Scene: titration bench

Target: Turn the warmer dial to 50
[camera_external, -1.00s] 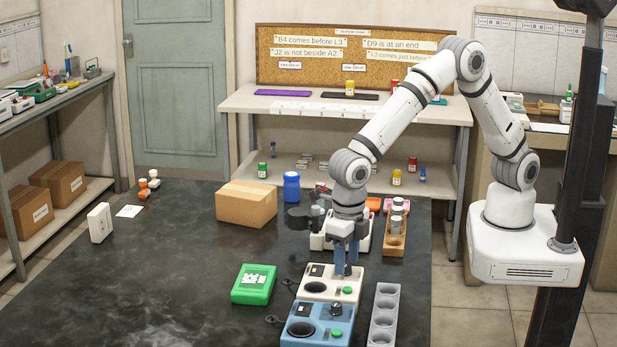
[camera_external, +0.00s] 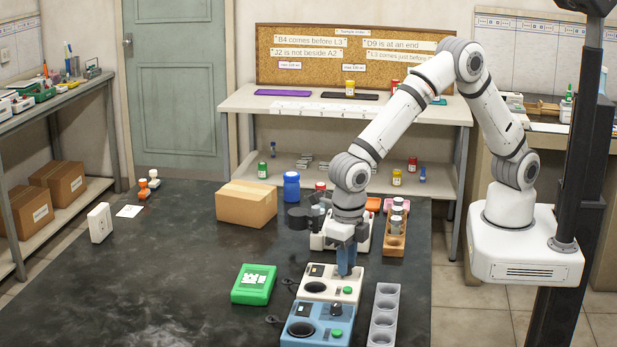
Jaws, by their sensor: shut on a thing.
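A cream device (camera_external: 326,291) with a dark round plate, a dark panel and a green button stands on the black bench. A blue device (camera_external: 309,330) of like form, with a dark knob and a green button, stands just in front of it. I cannot read which one is the warmer. My gripper (camera_external: 346,272) points straight down at the back right of the cream device. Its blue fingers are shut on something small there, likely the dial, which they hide. The dial's marks and setting cannot be read.
A grey rack with round wells (camera_external: 384,315) stands close on the right, and a green box (camera_external: 254,284) on the left. Behind are a cardboard box (camera_external: 246,204), a blue bottle (camera_external: 291,186) and a wooden vial rack (camera_external: 394,243). The bench's left side is mostly clear.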

